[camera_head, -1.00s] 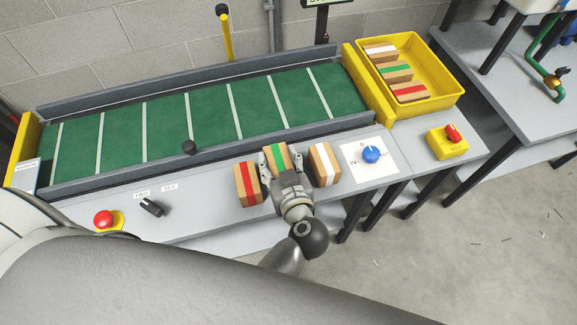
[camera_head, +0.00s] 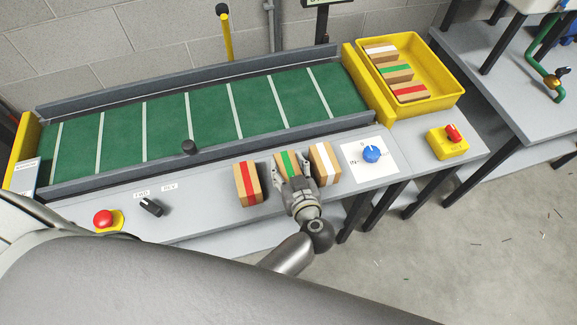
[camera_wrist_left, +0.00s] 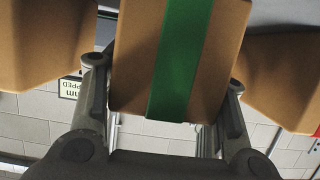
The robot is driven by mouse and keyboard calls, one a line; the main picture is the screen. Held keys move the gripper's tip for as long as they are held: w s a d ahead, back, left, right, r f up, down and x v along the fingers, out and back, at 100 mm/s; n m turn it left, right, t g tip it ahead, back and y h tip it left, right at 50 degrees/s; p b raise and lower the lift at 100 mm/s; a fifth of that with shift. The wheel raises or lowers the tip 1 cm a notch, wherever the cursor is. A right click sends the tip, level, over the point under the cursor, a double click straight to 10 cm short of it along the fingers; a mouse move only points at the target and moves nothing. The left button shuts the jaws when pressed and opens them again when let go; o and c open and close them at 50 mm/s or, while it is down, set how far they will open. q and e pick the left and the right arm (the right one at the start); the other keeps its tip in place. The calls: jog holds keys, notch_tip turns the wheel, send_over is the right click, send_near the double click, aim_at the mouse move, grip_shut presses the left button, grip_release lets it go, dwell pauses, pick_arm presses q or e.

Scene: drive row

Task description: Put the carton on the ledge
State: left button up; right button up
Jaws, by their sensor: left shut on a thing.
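My left gripper (camera_head: 292,174) is shut on a brown carton with a green stripe (camera_head: 288,160). The held carton fills the middle of the left wrist view (camera_wrist_left: 175,60), with a finger on each side. It is at the grey ledge (camera_head: 215,212) in front of the belt, between a red-striped carton (camera_head: 247,184) and a white-striped carton (camera_head: 325,163). My right gripper is not in view.
A blue knob (camera_head: 372,153) is to the right. A black switch (camera_head: 151,207) and red button (camera_head: 103,217) are to the left. A yellow bin (camera_head: 443,91) holds three cartons.

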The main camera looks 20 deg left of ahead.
pick_arm(q)
jog(key=o, duration=1)
jog(key=shift+f, duration=0.1)
jog(key=shift+o, duration=0.8)
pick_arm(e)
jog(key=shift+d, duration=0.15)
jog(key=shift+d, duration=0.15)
